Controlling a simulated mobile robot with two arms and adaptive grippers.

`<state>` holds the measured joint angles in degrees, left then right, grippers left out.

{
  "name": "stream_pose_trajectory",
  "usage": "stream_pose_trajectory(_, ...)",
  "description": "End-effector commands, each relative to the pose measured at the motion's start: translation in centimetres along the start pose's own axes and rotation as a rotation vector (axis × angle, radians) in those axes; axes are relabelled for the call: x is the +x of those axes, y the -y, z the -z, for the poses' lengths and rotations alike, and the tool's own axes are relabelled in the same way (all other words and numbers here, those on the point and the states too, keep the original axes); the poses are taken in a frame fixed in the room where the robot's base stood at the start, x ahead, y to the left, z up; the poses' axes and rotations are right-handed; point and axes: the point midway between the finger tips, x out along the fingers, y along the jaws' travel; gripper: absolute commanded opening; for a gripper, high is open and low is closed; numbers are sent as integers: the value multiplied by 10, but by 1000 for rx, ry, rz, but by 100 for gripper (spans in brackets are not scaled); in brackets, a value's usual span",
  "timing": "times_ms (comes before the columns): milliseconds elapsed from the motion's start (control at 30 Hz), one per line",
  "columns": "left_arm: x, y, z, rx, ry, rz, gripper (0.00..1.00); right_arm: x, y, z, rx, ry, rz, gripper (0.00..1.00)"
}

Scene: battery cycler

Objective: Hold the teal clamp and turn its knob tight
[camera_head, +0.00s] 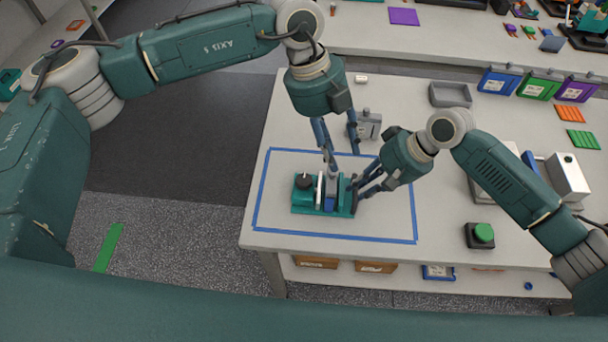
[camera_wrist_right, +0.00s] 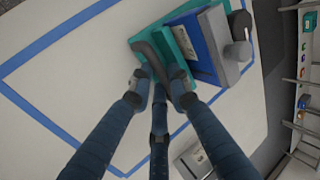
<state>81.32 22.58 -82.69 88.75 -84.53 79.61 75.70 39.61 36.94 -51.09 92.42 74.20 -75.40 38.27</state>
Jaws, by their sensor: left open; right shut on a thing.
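The teal clamp (camera_head: 312,209) lies inside the blue tape outline on the white table. A dark round knob (camera_head: 303,182) stands at its left end, and a white disc and a blue-and-grey block sit in its middle. The clamp (camera_wrist_right: 180,40) also shows in the right wrist view, with the blue block (camera_wrist_right: 205,45) beside its teal end. My right gripper (camera_wrist_right: 161,88) is shut on a dark bar at that end; the fingers partly hide it. My left gripper (camera_head: 345,161) is open, pointing down just above and behind the clamp's middle.
A grey block-shaped device (camera_head: 369,126) stands just behind the left gripper. A green button (camera_head: 483,233) on a dark base is at the right. A grey tray (camera_head: 450,94) and coloured bins stand at the back. The table inside the tape is clear in front of the clamp.

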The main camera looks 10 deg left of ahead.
Motion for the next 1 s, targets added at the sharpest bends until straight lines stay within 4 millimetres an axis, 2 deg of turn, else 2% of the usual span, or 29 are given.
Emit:
stream_pose_trajectory(33, -4, -19, -4, 1, 52, -94, 41, -1, 1, 1, -1, -2, 2, 0)
stream_pose_trajectory(100, -9, -41, -9, -11, 108, -190, 41, -1, 1, 1, -1, -2, 2, 0)
stream_pose_trajectory(233, -14, -63, -16, -28, 169, -282, 41, -1, 1, 1, -1, -2, 3, 0)
stream_pose_trajectory(367, -4, -70, -19, -32, 179, -300, 41, -1, 2, 0, -2, -1, 3, 0)
stream_pose_trajectory(800, 74, -93, -32, -32, 175, -296, 41, -1, 2, 0, -2, 0, 4, 0)
stream_pose_trajectory(1000, 93, -99, -36, -32, 176, -294, 41, -1, 2, 0, -2, 0, 4, 0)
